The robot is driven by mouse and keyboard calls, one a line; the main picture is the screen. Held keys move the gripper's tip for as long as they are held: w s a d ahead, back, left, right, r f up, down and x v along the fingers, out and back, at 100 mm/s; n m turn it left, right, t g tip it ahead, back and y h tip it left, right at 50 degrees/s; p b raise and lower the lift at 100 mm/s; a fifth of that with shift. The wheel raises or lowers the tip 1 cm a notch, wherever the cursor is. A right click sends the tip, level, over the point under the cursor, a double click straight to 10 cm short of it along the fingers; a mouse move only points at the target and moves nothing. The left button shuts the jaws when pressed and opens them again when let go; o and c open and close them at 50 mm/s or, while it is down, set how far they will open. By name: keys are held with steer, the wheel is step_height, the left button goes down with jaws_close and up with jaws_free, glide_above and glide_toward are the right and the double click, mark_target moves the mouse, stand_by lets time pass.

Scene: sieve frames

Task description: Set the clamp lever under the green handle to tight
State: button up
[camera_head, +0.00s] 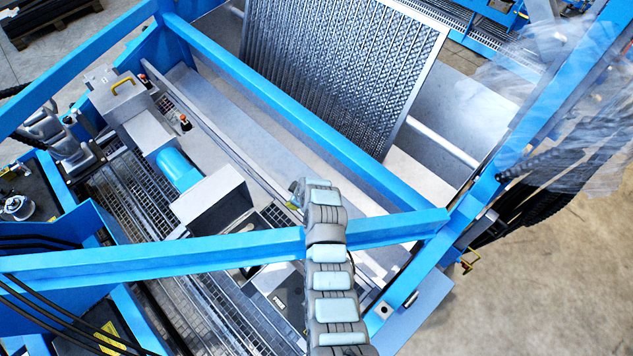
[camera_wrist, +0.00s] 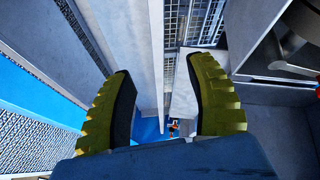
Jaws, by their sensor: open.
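My gripper (camera_wrist: 163,66) shows in the wrist view with two yellow-green ribbed fingers spread apart and nothing between them. In the head view my arm hides most of it. I cannot make out a green handle in either view. A small dark fitting with an orange-red top (camera_head: 184,123) stands on the rail in the head view, left of my arm. A small orange and dark fitting (camera_wrist: 173,128) shows in the wrist view between the bases of the fingers. I cannot tell whether either is the clamp lever, or how it is set.
Blue frame beams (camera_head: 285,105) cross over the work area, one close to my arm. A large sieve panel (camera_head: 335,65) stands tilted behind. A grey box (camera_head: 212,196) and a blue cylinder (camera_head: 178,170) lie left of my arm. Open concrete floor (camera_head: 540,270) is at right.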

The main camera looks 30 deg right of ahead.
steer(key=d+r+m+t+h+p, duration=0.1)
steer(key=d+r+m+h, duration=0.1)
steer(key=d, duration=0.3)
steer(key=shift+s+d+r+m+p, duration=0.25)
steer(key=shift+d+m+p, duration=0.1)
steer(key=shift+m, duration=0.15)
steer(key=shift+a, duration=0.1)
